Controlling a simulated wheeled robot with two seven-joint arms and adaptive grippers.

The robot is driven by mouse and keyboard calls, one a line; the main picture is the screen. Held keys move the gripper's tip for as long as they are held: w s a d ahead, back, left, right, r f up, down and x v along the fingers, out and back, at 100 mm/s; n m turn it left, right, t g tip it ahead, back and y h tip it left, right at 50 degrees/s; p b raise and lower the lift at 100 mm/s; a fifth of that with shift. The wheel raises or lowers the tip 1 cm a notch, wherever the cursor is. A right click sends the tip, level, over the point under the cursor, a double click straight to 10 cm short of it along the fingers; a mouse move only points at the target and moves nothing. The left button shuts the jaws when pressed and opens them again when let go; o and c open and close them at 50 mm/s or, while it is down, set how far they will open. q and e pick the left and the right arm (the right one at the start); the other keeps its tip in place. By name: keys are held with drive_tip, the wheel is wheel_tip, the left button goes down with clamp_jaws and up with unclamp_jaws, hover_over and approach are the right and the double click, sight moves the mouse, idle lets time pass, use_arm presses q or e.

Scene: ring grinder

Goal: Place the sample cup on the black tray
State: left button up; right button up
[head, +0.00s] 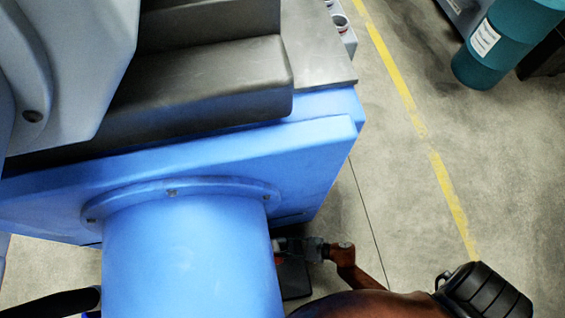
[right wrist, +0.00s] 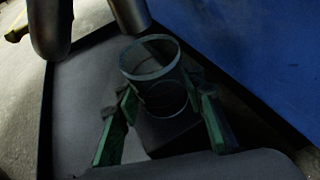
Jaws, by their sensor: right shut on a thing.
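The sample cup (right wrist: 151,68) is a clear, round, open-topped cup in the right wrist view. My right gripper (right wrist: 166,100) has green-lined fingers on either side of the cup and is shut on it. The black tray (right wrist: 85,88) is a dark flat surface with a raised rim, seen below and around the cup. I cannot tell whether the cup's base touches the tray. In the head view, a small dark flat patch (head: 294,281) beside the blue column may be part of the tray. My left gripper is not in view.
A blue machine with a thick round column (head: 190,255) fills the left of the head view; its blue wall (right wrist: 255,50) stands beside the tray. Two grey rounded posts (right wrist: 48,30) rise at the tray's far side. A teal drum (head: 505,45) stands at the far right.

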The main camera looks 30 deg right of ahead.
drive_tip(key=o, duration=1.1)
drive_tip(key=shift+f, duration=0.1)
drive_tip(key=shift+c, duration=0.2)
drive_tip(key=shift+s+d+r, duration=0.1)
drive_tip(key=shift+r, duration=0.1)
drive_tip(key=s+d+r+m+t+h+p, duration=0.1)
drive_tip(key=s+d+r+m+h+p, duration=0.25)
drive_tip(key=d+m, duration=0.6)
drive_tip(key=s+d+r+m+t+h+p, duration=0.1)
drive_tip(key=s+d+r+m+h, duration=0.35)
drive_tip(key=m, duration=0.85)
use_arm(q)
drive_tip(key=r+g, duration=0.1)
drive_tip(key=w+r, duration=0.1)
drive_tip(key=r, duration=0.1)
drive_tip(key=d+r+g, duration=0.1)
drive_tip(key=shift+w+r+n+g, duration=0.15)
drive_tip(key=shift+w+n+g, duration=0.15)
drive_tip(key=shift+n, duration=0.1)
use_arm(e)
drive_tip(key=s+a+r+m+g, duration=0.1)
drive_tip(key=s+r+m+g, duration=0.1)
drive_tip(key=s+m, duration=0.4)
drive_tip(key=s+a+r+m+g+y, duration=0.1)
drive_tip(key=s+r+m, duration=0.4)
drive_tip(key=m, duration=1.1)
drive_tip(key=shift+s+a+r+g, duration=0.25)
drive_tip(key=shift+s+a+g, duration=0.3)
drive_tip(key=shift+s+g, duration=0.35)
